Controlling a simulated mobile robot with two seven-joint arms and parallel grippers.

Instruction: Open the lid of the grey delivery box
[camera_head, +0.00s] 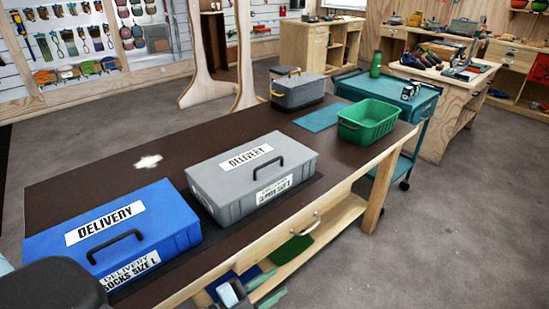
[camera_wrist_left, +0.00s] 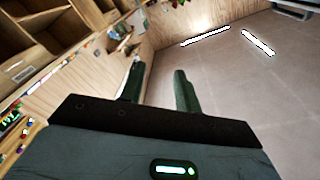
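The grey delivery box (camera_head: 236,176) stands on the near half of the dark-topped bench, with its lid shut. A "DELIVERY" label is on its lid, and a black handle (camera_head: 283,160) is at its front edge. My right gripper does not show.
A blue delivery box (camera_head: 160,230) stands left of the grey box. Behind are a dark grey toolbox (camera_head: 298,92), a blue mat (camera_head: 322,117) and a green basket (camera_head: 367,124). A teal cart (camera_head: 415,100) stands beyond the bench (camera_head: 120,165). Floor at right is clear.

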